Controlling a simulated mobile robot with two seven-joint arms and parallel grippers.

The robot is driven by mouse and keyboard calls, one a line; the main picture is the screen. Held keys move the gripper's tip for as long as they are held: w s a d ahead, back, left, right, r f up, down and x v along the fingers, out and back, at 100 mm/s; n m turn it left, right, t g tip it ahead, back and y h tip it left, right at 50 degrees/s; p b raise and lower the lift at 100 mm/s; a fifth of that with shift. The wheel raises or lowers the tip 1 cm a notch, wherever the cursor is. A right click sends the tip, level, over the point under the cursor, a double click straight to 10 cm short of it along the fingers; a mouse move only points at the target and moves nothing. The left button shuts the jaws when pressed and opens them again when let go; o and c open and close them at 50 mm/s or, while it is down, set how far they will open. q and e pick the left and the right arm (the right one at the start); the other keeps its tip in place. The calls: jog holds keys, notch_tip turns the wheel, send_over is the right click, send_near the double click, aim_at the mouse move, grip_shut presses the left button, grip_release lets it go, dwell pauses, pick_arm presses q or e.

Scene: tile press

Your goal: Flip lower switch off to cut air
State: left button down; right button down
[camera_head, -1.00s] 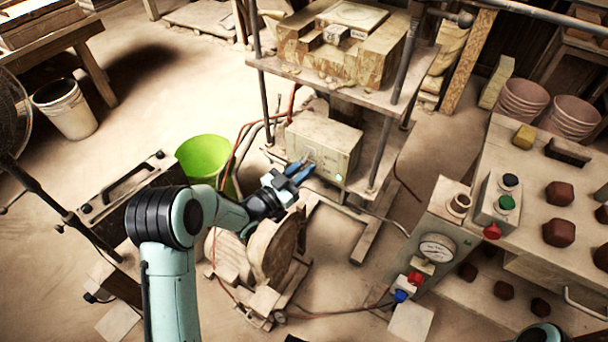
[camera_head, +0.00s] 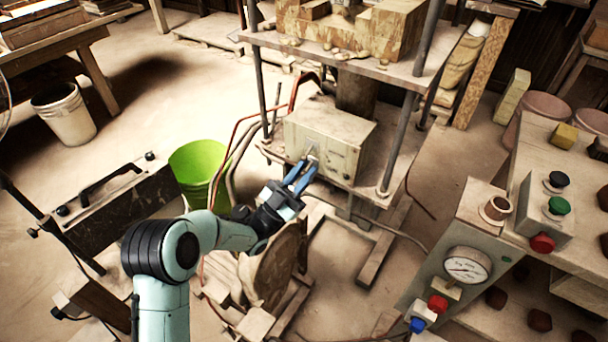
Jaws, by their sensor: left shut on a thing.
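A beige control box (camera_head: 338,140) stands on the lower shelf of the press frame. A small switch (camera_head: 313,152) is on its front face, partly hidden by my fingers. My left gripper (camera_head: 306,172), with blue fingers, reaches up to that face from below left. Its fingertips are at the switch and shut on it. I cannot tell which way the lever points. My right gripper is not in view.
Press posts (camera_head: 400,140) flank the box, and the upper shelf (camera_head: 330,58) is above it. Hoses run left of the box near a green bucket (camera_head: 198,165). A gauge panel (camera_head: 466,268) and a button box (camera_head: 545,215) stand at the right.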

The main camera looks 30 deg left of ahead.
pick_arm(q)
jog(key=shift+f+m+h, duration=0.15)
jog(key=shift+m+h, duration=0.35)
jog(key=shift+h, duration=0.1)
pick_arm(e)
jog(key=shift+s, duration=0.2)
pick_arm(q)
jog(key=shift+w+t, duration=0.1)
jog(key=shift+t, duration=0.3)
jog(key=shift+a, duration=0.1)
jog(key=c, duration=1.4)
grip_release()
jog(key=shift+o, duration=0.2)
jog(key=shift+f, duration=0.1)
